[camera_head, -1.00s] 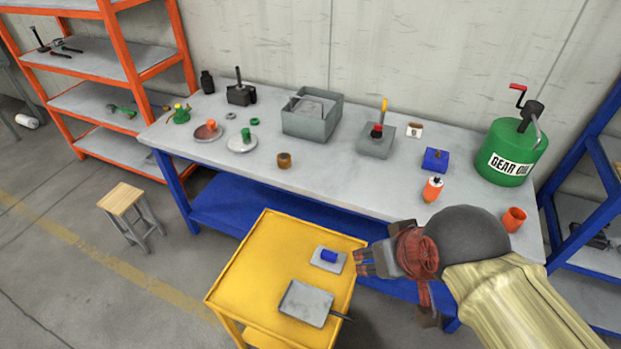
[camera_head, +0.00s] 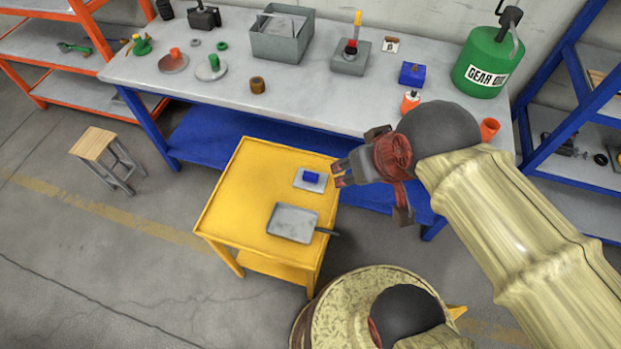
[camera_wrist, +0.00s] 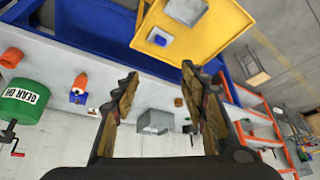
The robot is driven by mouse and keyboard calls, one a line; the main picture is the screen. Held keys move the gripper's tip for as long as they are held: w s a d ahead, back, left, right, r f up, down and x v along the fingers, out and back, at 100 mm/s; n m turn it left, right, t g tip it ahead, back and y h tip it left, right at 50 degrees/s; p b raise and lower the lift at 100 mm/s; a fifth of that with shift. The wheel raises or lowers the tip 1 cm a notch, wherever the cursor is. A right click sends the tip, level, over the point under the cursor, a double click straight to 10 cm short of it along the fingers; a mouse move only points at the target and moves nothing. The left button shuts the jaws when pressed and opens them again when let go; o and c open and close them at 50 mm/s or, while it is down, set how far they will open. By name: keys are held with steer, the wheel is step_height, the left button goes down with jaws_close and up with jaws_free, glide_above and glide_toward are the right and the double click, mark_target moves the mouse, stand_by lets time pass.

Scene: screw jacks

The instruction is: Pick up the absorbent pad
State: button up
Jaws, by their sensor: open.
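A pale grey square (camera_head: 301,186), which looks like the absorbent pad, lies on the yellow cart (camera_head: 240,200) near its back right corner. A small blue block or roll (camera_head: 311,177) sits on top of it and hides part of it. The pale square also shows in the wrist view (camera_wrist: 152,43), beyond my fingertips. My gripper (camera_head: 340,173) is open and empty, just right of the pale square in the head view; its height above the cart is hard to tell. In the wrist view the fingers (camera_wrist: 159,73) stand wide apart with nothing between them touching.
A grey pan (camera_head: 293,223) with a dark handle lies in front of the pale square on the cart. The workbench (camera_head: 300,105) behind holds a grey bin (camera_head: 283,38), a green gear oil can (camera_head: 486,62) and several small parts. A stool (camera_head: 97,150) stands left.

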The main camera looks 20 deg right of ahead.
step_height(320, 180, down, 6)
steer(key=w+g, duration=0.2)
steer(key=g, duration=0.1)
steer(key=n+g+p, duration=0.2)
steer(key=n+g, duration=0.1)
steer(key=n, duration=0.7)
glide_above(309, 175)
steer(key=f, duration=3.3)
steer(key=shift+s+f, duration=0.25)
steer(key=shift+s, duration=0.1)
steer(key=shift+w+r+n, duration=0.1)
steer(key=shift+w+n, duration=0.2)
steer(key=shift+n, duration=0.2)
steer(key=shift+f+b, duration=0.3)
steer(key=shift+f, duration=0.2)
step_height(309, 175, down, 7)
steer(key=shift+w+d+r+b, duration=0.1)
steer(key=shift+b, duration=0.65)
steer(key=c, duration=0.3)
